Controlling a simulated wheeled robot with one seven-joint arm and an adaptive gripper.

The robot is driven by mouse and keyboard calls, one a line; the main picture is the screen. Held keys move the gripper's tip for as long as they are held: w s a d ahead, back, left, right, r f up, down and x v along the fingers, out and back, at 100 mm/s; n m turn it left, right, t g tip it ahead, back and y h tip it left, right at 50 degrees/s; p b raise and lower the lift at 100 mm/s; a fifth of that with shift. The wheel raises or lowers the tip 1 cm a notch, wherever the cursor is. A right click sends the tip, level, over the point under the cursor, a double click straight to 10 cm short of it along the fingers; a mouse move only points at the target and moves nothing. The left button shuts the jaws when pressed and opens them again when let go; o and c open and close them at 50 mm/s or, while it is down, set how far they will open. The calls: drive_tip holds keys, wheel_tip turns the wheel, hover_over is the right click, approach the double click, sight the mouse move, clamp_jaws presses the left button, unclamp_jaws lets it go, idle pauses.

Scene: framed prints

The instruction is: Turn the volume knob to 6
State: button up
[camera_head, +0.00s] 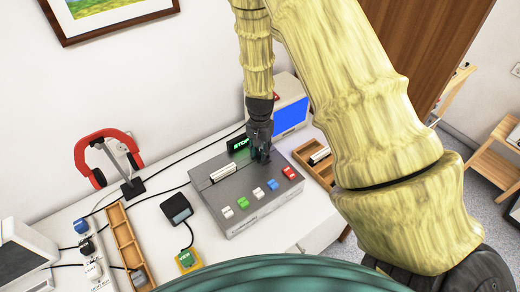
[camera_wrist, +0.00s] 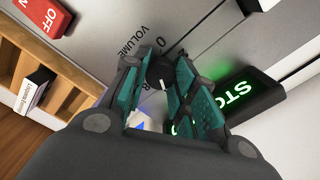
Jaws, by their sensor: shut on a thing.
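The volume knob (camera_wrist: 157,74) is a small black knob on a grey control box (camera_head: 232,183). In the wrist view the printed word VOLUME and a 0 stand beside it. My gripper (camera_wrist: 160,84) is shut on the knob, with its teal finger pads on both sides. In the head view my gripper (camera_head: 261,153) reaches down onto the back right of the box and hides the knob. The number 6 and the knob's pointer cannot be made out.
A lit green STOP sign (camera_wrist: 238,98) stands close to my gripper. A red OFF switch (camera_wrist: 46,14) and a wooden tray (camera_wrist: 50,75) are near. Several coloured buttons line the box's front. A blue-screened monitor (camera_head: 291,114) stands behind, and a red headset (camera_head: 113,155) is left.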

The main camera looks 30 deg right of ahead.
sight(260, 151)
drive_tip(key=shift+w+d+r, duration=0.1)
drive_tip(key=shift+w, duration=0.05)
drive_tip(key=o, duration=0.9)
drive_tip(key=shift+o, duration=0.7)
wheel_tip(260, 151, up, 12)
